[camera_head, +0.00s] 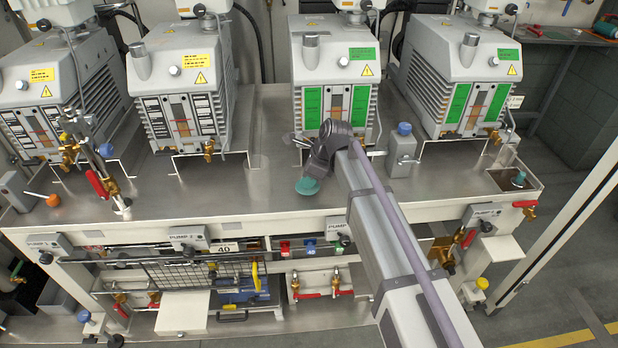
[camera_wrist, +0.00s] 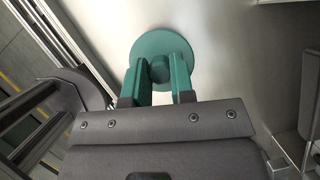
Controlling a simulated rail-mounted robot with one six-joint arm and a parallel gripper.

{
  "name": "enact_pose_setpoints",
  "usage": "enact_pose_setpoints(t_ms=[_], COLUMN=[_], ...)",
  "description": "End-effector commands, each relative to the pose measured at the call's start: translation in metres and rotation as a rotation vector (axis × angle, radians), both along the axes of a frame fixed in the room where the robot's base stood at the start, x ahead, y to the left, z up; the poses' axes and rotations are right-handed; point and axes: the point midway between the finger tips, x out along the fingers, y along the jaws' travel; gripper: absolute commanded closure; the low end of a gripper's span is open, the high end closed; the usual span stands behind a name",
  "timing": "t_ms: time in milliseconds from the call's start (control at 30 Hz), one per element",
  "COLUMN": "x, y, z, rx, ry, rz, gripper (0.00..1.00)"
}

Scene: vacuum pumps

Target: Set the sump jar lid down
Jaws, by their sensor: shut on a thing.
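The sump jar lid, a round teal disc with a central knob (camera_wrist: 150,40), is at the fingertips of my gripper (camera_wrist: 160,75) in the wrist view. The two green fingers are shut on the knob from either side. In the head view the lid (camera_head: 307,187) shows below my dark wrist, over the steel bench top in front of the third pump from the left. I cannot tell whether its underside touches the bench. My fingers are mostly hidden in the head view.
A grey block with a blue knob (camera_head: 403,150) stands to the right. A small teal-topped item (camera_head: 519,178) sits at the right end.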

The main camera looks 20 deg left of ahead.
Motion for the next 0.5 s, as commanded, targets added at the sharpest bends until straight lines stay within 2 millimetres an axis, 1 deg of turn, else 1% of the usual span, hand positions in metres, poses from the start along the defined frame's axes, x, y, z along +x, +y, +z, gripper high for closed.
enact_pose_setpoints(t_ms=[33, 133, 500], x=[0.0001, 0.0001, 0.0001], y=[0.0, 0.0, 0.0], z=[-0.0063, -0.0115, -0.0114], rx=[0.0, 0.0, 0.0], ry=[0.001, 0.002, 0.003], rz=[0.0, 0.001, 0.001], gripper=[1.0, 1.0, 1.0])
